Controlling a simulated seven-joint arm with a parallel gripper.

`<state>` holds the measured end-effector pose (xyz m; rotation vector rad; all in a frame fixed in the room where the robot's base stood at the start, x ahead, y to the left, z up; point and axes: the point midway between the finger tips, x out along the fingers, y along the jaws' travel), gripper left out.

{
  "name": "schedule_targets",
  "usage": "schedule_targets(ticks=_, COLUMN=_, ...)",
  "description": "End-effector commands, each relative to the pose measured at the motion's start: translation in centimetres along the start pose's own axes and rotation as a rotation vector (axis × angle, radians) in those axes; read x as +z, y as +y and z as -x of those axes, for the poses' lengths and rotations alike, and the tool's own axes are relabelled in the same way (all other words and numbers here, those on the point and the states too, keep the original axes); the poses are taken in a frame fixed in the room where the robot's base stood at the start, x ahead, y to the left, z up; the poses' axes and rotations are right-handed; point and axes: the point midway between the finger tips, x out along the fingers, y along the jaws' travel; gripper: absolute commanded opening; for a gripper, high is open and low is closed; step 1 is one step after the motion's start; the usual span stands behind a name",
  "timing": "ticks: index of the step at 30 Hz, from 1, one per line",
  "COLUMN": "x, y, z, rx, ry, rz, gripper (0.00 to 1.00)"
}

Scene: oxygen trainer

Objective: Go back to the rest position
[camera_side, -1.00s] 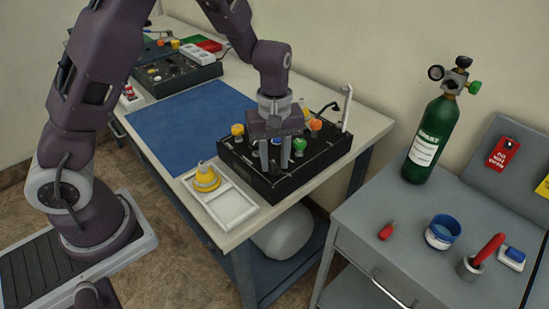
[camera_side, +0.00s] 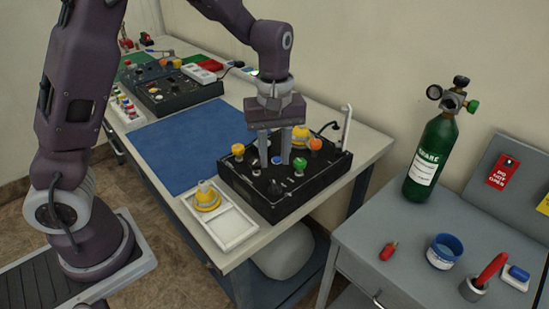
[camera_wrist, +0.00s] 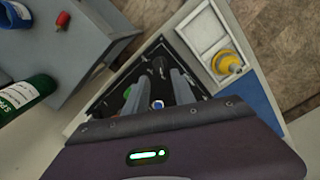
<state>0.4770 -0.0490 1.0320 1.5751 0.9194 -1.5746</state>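My gripper (camera_side: 275,162) points down over the black trainer panel (camera_side: 265,205). In the wrist view, the fingers (camera_wrist: 157,92) reach toward the panel, with a blue button (camera_wrist: 157,104) seen in the gap. The panel carries a yellow knob (camera_side: 238,149), an orange knob (camera_side: 315,144), a green knob (camera_side: 299,164) and a yellow part (camera_side: 300,133) behind the fingers. The fingertips appear a little above the panel's top.
A white tray (camera_side: 235,229) holding a yellow-and-white part (camera_side: 207,197) lies left of the panel. A blue mat (camera_side: 190,140) lies bare beyond it. A second black panel (camera_side: 172,88) stands at the back. A green cylinder (camera_side: 430,160) stands on the grey cart (camera_side: 350,225).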

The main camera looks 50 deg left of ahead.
Motion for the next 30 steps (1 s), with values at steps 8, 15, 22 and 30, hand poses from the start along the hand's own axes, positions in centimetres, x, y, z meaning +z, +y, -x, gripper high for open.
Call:
schedule_targets(ticks=8, x=5.0, y=-7.8, z=10.5, rx=0.237, ry=0.040, rz=-0.444, gripper=0.31)
schedule_targets(ticks=15, x=9.8, y=-17.2, z=13.2, rx=0.291, ry=0.342, rz=-0.921, gripper=0.31)
schedule_targets(ticks=22, x=10.6, y=-19.4, z=12.6, rx=0.254, ry=0.447, rz=-1.042, gripper=0.31)
schedule_targets(ticks=30, x=10.5, y=-19.3, z=12.6, rx=0.256, ry=0.445, rz=-1.039, gripper=0.31)
